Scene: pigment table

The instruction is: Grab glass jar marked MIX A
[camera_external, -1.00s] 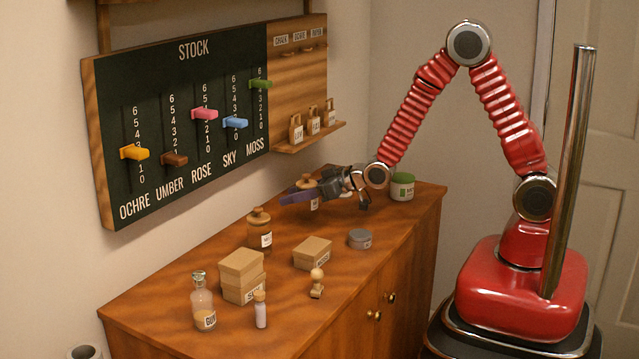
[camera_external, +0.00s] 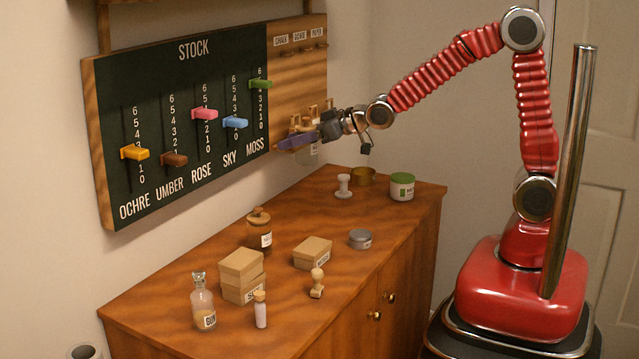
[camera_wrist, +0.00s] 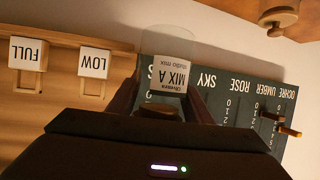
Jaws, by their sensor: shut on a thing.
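The glass jar marked MIX A (camera_wrist: 166,50) is held between my fingers in the wrist view. Its white label reads MIX A and appears upside down there. In the external view the jar (camera_external: 309,150) shows partly behind my fingers, raised above the table near the stock board. My gripper (camera_external: 297,141) is shut on it, and its fingers point left. In the wrist view my gripper (camera_wrist: 160,100) has one finger on each side of the jar.
The stock board (camera_external: 180,185) with coloured sliders is close to the jar.

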